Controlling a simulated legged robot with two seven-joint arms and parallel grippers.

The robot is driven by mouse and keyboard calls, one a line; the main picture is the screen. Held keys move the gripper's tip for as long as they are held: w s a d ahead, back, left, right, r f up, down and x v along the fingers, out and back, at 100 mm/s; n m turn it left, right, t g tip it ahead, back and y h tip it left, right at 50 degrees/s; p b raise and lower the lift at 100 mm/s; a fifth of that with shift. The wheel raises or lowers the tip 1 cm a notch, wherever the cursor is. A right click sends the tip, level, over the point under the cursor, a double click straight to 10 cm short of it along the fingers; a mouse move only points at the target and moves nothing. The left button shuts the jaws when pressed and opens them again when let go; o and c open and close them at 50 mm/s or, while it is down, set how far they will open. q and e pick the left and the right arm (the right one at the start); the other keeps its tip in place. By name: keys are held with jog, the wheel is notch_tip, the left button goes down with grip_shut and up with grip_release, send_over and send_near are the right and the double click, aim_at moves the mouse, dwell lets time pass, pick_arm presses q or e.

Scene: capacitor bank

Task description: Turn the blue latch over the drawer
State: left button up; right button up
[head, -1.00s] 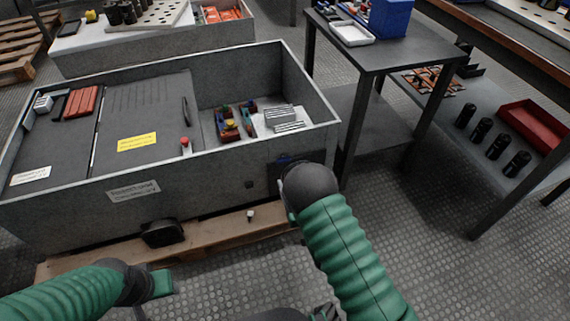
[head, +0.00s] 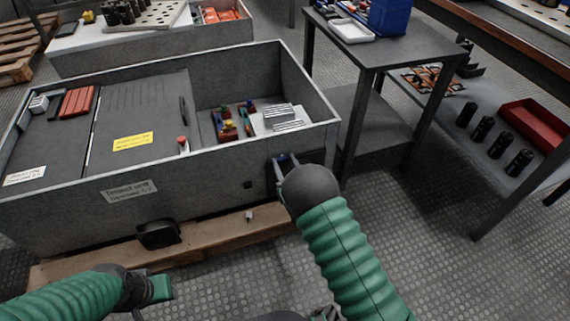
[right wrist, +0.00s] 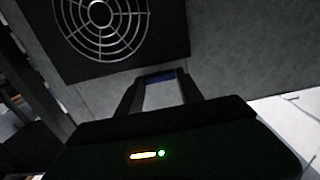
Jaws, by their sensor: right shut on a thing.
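The blue latch (head: 285,158) is a small blue piece on the front wall of the grey box (head: 215,177), near its right end. My right gripper (head: 283,162) is at this wall with its fingers on either side of the latch, shut on it. In the right wrist view the two dark fingers (right wrist: 162,88) reach to the wall with a strip of blue latch (right wrist: 163,76) between them. Most of the latch is hidden, and I cannot make out the drawer clearly. My left gripper (head: 160,288) is low at the left, away from the box; its fingers do not show clearly.
A dark panel with a round grille (right wrist: 102,14) is beside the latch. The box stands on a wooden pallet (head: 205,238). A dark table (head: 395,52) stands close to the right of my right arm. The patterned floor (head: 440,265) at the lower right is clear.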

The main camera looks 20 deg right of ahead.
jog(key=c, duration=0.5)
jog(key=shift+d+f+m+p, duration=0.1)
jog(key=shift+m+p, duration=1.5)
jog(key=shift+m, duration=1.35)
jog(key=shift+d+f+m+p, duration=0.15)
jog(key=shift+m+p, duration=1.4)
jog(key=shift+m, duration=1.45)
jog(key=shift+d+f+m+p, duration=0.1)
jog(key=shift+m+p, duration=1.5)
jog(key=shift+m, duration=1.35)
jog(key=shift+s+f, duration=0.1)
